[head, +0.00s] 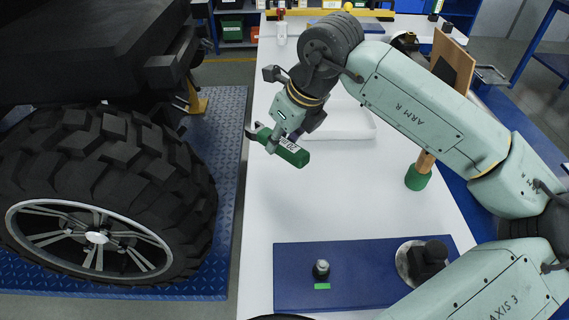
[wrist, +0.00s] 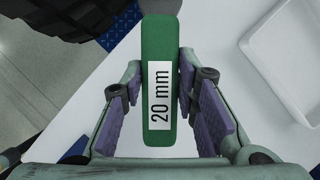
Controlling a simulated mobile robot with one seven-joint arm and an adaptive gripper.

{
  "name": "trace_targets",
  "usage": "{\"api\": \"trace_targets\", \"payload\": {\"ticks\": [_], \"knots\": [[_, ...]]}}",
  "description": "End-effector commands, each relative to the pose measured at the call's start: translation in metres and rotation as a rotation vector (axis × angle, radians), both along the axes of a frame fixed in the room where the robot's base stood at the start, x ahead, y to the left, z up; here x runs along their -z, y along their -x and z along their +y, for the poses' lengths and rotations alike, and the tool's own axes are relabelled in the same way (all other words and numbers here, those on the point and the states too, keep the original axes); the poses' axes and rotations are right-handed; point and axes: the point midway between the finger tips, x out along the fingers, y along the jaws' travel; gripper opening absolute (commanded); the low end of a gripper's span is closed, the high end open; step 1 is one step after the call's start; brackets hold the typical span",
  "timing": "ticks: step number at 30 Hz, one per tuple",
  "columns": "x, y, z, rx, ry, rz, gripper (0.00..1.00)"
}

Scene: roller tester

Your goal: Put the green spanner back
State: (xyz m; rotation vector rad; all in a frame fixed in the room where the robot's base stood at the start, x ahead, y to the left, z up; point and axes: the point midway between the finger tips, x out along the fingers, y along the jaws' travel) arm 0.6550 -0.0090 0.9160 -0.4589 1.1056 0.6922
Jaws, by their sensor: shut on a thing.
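The green spanner (head: 289,150) has a dark open-ended head and a white label. The label reads "20 mm" in the wrist view, where the green handle (wrist: 158,45) lies between the two finger pads. My gripper (head: 279,131) is shut on the spanner's handle and holds it above the white table. The spanner's head points left and its handle end points right and toward the front. A blue board (head: 373,291) at the front of the table bears a short dark peg (head: 321,268) with a green mark (head: 322,286) in front of it.
A white tray (head: 352,130) is behind my gripper. A green-based wooden-handled thing (head: 418,178) stands to the right, partly behind my arm. A dark knob on a grey disc (head: 412,267) is on the board's right. A large tyre (head: 110,190) is left of the table.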

Motion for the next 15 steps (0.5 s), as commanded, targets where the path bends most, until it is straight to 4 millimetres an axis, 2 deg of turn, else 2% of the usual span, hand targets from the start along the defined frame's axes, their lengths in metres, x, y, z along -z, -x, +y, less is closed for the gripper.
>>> {"api": "trace_targets", "payload": {"ticks": [4,15], "knots": [[0.026,0.001,0.0,-0.001,-0.004,0.002,0.0],[0.07,0.0,0.0,0.001,-0.004,0.001,0.0]]}}
